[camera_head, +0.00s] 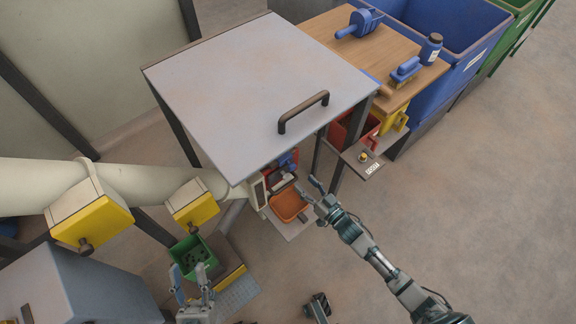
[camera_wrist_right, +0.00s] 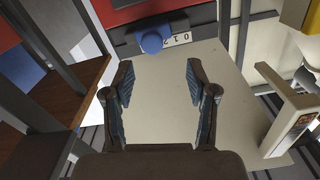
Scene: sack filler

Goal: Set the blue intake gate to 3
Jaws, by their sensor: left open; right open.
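A blue rounded knob (camera_wrist_right: 152,42), which looks like the intake gate's handle, sits on a dark bar in the right wrist view. A white number plate (camera_wrist_right: 178,39) beside it shows a few digits; the knob seems to cover the rest, so I cannot tell the setting. In the head view a blue part (camera_head: 287,160) shows under the front edge of the grey lid. My right gripper (camera_head: 313,190) is open and empty near it; in the wrist view its fingertips (camera_wrist_right: 160,80) are apart, below the knob. My left gripper (camera_head: 190,285) is open and empty at lower left.
The grey lid (camera_head: 255,75) with a dark handle overhangs the work area. An orange bin (camera_head: 288,205) stands below it, a green bin (camera_head: 193,258) to the left. Dark posts flank the opening. A pale bracket (camera_wrist_right: 292,122) is right in the wrist view.

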